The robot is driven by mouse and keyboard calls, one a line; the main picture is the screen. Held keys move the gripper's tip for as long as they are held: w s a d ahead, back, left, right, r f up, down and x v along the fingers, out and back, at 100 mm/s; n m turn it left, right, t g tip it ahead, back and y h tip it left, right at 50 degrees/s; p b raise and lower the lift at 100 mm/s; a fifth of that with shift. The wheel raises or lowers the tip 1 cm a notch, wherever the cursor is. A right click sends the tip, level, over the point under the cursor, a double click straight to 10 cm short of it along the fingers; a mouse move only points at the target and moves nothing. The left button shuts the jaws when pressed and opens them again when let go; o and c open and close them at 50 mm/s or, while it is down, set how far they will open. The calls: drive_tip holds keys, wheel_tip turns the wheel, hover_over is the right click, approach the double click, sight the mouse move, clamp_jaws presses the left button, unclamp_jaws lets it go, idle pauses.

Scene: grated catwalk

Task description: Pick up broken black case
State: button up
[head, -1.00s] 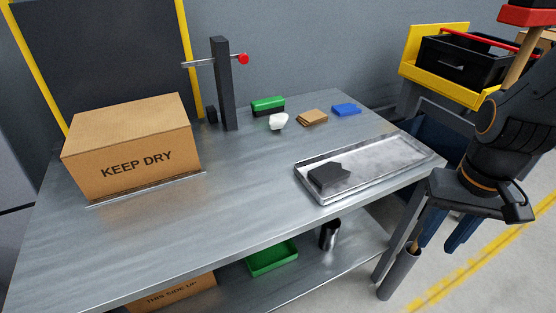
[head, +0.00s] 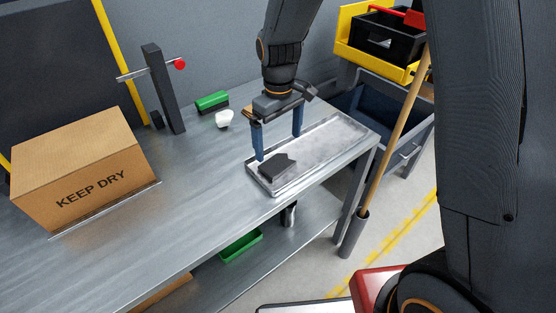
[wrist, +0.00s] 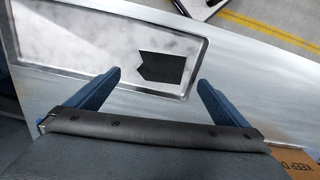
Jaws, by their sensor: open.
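The broken black case (head: 277,167) lies in the near left end of a shallow metal tray (head: 345,141) on the workbench. One of its edges is jagged. In the wrist view the black case (wrist: 163,69) lies flat in the tray, ahead of the fingertips and between their lines. My gripper (head: 279,148) is open and empty, with blue fingers pointing down above the tray. In the wrist view my gripper (wrist: 161,78) shows both fingers spread wide, apart from the case.
A cardboard box (head: 85,170) marked KEEP DRY stands on the left of the bench. A dark post (head: 163,90) with a red-tipped rod, a green-and-black block (head: 212,101) and a white lump (head: 224,119) stand behind. A wooden handle (head: 393,145) rises beyond the bench's right end.

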sight(278, 164)
drive_tip(key=shift+f+p, duration=1.25)
drive_tip(key=shift+f, duration=2.65)
drive_tip(key=shift+c, duration=0.4)
drive_tip(key=c, duration=1)
